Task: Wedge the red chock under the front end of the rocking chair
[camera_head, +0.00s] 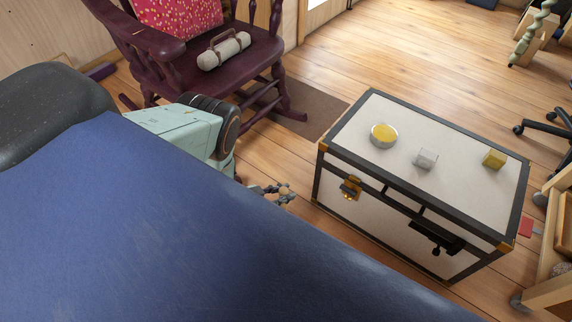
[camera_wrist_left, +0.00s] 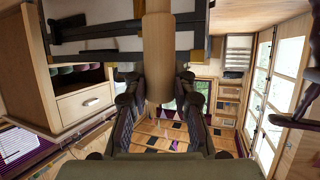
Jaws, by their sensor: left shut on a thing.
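The dark purple rocking chair (camera_head: 262,58) stands at the upper left in the head view, its front rocker end (camera_head: 292,114) on the floor by a brown mat. A small red block (camera_head: 526,227), perhaps the chock, shows at the right end of the trunk, partly hidden. My left gripper (camera_head: 283,193) is low between the chair and the trunk, apart from the chair. In the left wrist view its fingers (camera_wrist_left: 160,103) are shut on a pale wooden cylinder (camera_wrist_left: 157,55). The cylinder cannot be made out in the head view. My right gripper is out of view.
A white trunk (camera_head: 345,141) with dark edges stands right of my gripper, with a yellow-topped tin (camera_head: 384,135) and two small blocks on it. A large blue surface (camera_head: 170,240) fills the near left. Open plank floor lies behind the trunk.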

